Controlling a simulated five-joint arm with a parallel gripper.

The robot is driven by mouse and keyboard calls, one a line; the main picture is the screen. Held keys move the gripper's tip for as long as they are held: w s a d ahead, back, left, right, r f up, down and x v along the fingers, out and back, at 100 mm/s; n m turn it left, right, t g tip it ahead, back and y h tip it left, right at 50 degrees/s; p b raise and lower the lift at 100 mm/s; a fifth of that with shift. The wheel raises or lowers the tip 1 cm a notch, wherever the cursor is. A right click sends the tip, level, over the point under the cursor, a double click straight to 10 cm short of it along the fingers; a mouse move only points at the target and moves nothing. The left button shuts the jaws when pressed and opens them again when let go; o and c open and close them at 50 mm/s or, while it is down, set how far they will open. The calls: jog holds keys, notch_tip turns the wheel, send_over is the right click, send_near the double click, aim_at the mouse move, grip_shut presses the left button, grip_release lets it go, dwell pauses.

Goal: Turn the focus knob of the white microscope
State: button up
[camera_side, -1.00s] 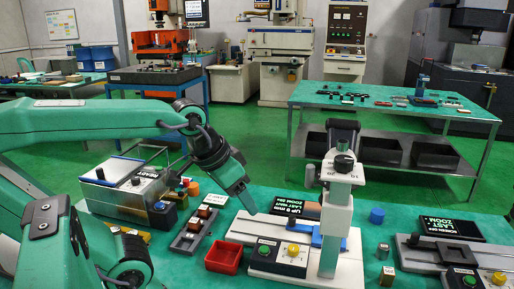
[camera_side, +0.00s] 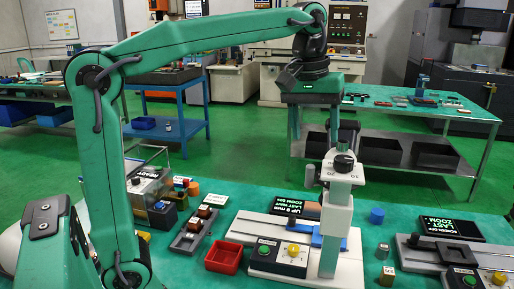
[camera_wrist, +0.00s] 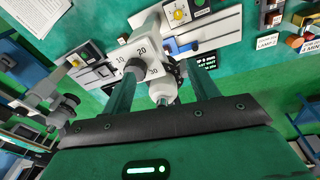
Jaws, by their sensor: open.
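The white microscope (camera_side: 337,220) stands upright on its pale base, right of centre in the side view. Its focus knob (camera_side: 344,163) is dark and sits on a white head marked with numbers. The numbered head (camera_wrist: 143,56) shows in the wrist view, ahead of and between my fingers. My gripper (camera_side: 314,122) points down above the microscope in the side view, its fingers spread apart. In the wrist view my open gripper (camera_wrist: 162,88) has nothing clearly held between its fingers. I cannot tell whether a finger touches the microscope.
A red tray (camera_side: 223,257) and a grey switch strip (camera_side: 198,230) lie left of the microscope. A second grey rail unit (camera_side: 435,255) is at the right. A back table (camera_side: 400,100) stands behind.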

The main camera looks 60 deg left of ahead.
jog(key=n+g, duration=0.1)
jog(key=n, duration=0.1)
send_near(344, 158)
jog(key=shift+s+a+f, duration=0.35)
jog(key=shift+s+f, duration=0.1)
jog(key=shift+f, duration=0.25)
jog(key=shift+w+d+r+n+g, duration=0.1)
jog(key=shift+w+d+n+g, duration=0.1)
jog(key=shift+w+d+n, duration=0.15)
jog(key=shift+w+d+r+n+g, duration=0.15)
jog(key=shift+w+n+g, duration=0.1)
jog(key=shift+w, duration=0.25)
jog(key=shift+f, duration=0.35)
jog(key=shift+f, duration=3.7)
jog(key=c, duration=1)
